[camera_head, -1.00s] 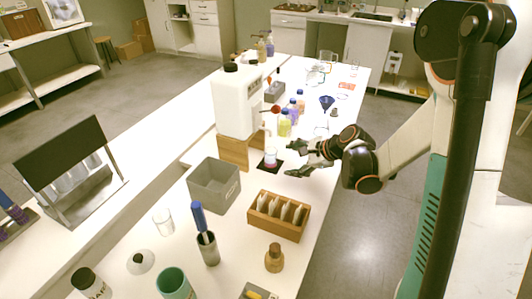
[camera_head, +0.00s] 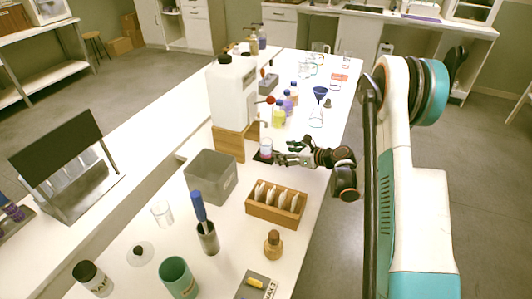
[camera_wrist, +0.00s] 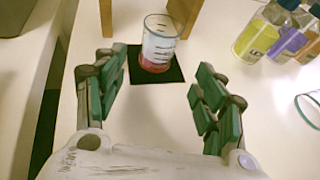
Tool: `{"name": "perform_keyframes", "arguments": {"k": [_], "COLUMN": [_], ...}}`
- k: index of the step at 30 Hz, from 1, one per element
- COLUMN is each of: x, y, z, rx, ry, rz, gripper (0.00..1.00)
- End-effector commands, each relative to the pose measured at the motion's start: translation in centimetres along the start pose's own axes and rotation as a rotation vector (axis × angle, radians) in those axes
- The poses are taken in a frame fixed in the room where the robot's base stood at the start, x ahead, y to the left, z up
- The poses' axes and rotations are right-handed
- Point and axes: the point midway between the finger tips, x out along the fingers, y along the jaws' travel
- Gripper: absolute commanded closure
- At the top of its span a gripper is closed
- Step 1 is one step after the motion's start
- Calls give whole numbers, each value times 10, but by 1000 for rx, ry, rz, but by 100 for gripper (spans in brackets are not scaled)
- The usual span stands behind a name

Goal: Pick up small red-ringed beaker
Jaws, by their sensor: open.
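The small beaker (camera_wrist: 159,45) is clear with dark graduation marks and a red band at its base. It stands upright on a black square mat (camera_wrist: 158,74) below the dispenser, and it also shows in the head view (camera_head: 266,147). My gripper (camera_wrist: 163,88) is open, with its green-padded fingers apart. The beaker is ahead of the fingertips in the wrist view, roughly centred between them and not touched. In the head view my gripper (camera_head: 282,153) is just right of the beaker.
A white dispenser (camera_head: 233,92) on a wooden stand (camera_head: 229,144) rises behind the beaker. Colored bottles (camera_wrist: 262,35) stand to its right. A grey bin (camera_head: 211,177) and a wooden rack (camera_head: 275,205) stand nearer. White table shows between the mat and my gripper.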

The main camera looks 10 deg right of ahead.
Motion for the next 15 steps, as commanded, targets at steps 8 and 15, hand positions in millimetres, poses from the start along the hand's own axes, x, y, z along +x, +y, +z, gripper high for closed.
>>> {"name": "perform_keyframes", "arguments": {"k": [8, 15], "x": [34, 49], "y": [0, 2], "z": [-1, -2], "rx": [-2, -2], "ry": [1, 1], "rz": [-1, 1], "gripper": [36, 36]}}
